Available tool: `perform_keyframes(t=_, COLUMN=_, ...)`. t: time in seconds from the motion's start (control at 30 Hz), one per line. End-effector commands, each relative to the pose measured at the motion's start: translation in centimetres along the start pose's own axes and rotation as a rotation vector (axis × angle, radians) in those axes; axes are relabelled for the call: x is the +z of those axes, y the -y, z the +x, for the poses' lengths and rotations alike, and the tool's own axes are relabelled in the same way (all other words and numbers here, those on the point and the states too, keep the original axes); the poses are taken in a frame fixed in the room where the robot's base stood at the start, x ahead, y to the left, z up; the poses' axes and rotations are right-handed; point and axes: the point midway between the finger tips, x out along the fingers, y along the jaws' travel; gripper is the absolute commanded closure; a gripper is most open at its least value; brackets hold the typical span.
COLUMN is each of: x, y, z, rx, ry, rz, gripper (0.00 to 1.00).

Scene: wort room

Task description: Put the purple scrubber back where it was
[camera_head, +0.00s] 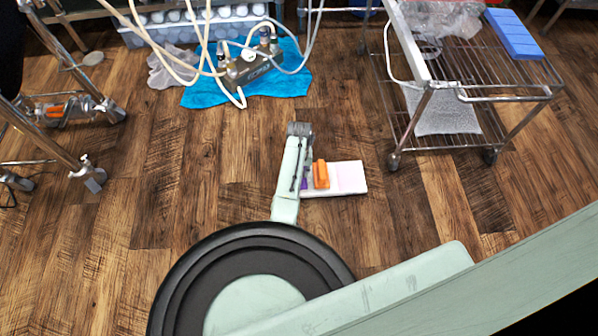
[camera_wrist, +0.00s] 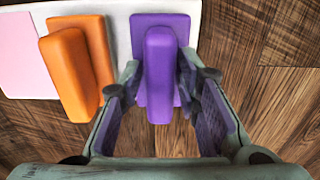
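The purple scrubber (camera_wrist: 160,75) stands on a white board (camera_wrist: 120,30), at its right end in the wrist view. Its raised handle points toward the wrist camera. My gripper (camera_wrist: 158,85) is open, with one finger on each side of the scrubber; I cannot tell whether either finger touches it. In the head view only a sliver of the purple scrubber (camera_head: 304,184) shows beside my arm, which hides the rest. The white board lies on the floor there.
An orange scrubber (camera_wrist: 75,65) stands on the same board, close to the purple one, with a pink patch (camera_wrist: 18,55) beyond it. A wire rack cart (camera_head: 480,75) stands at right. A pump (camera_head: 250,65) with hoses sits on a blue cloth (camera_head: 205,93). Wooden floor around the board is clear.

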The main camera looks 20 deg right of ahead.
Motion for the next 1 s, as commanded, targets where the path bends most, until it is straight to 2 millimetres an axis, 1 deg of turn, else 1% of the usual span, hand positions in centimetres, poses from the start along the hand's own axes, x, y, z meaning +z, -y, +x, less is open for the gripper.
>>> perform_keyframes(t=0.03, x=0.0, y=0.0, z=0.0, rx=0.000, ry=0.000, rz=0.000, gripper=0.64)
perform_keyframes(t=0.13, x=0.0, y=0.0, z=0.0, rx=0.000, ry=0.000, rz=0.000, gripper=0.59)
perform_keyframes(t=0.37, x=0.0, y=0.0, z=0.0, rx=0.000, ry=0.000, rz=0.000, gripper=0.59)
perform_keyframes(t=0.5, x=0.0, y=0.0, z=-0.8, rx=0.000, ry=-0.001, rz=0.000, gripper=0.59)
perform_keyframes(t=0.57, x=-0.1, y=0.0, z=-1.5, rx=0.001, ry=-0.001, rz=0.000, gripper=0.59)
perform_keyframes(t=0.67, x=0.0, y=0.0, z=-3.4, rx=0.001, ry=-0.002, rz=0.000, gripper=0.59)
perform_keyframes(t=0.8, x=-0.1, y=0.0, z=-6.6, rx=0.001, ry=-0.004, rz=0.000, gripper=0.59)
perform_keyframes(t=0.9, x=-0.1, y=0.0, z=-8.7, rx=0.000, ry=-0.003, rz=0.000, gripper=0.59)
perform_keyframes(t=1.0, x=-0.1, y=0.0, z=-10.3, rx=0.000, ry=-0.002, rz=0.000, gripper=0.59)
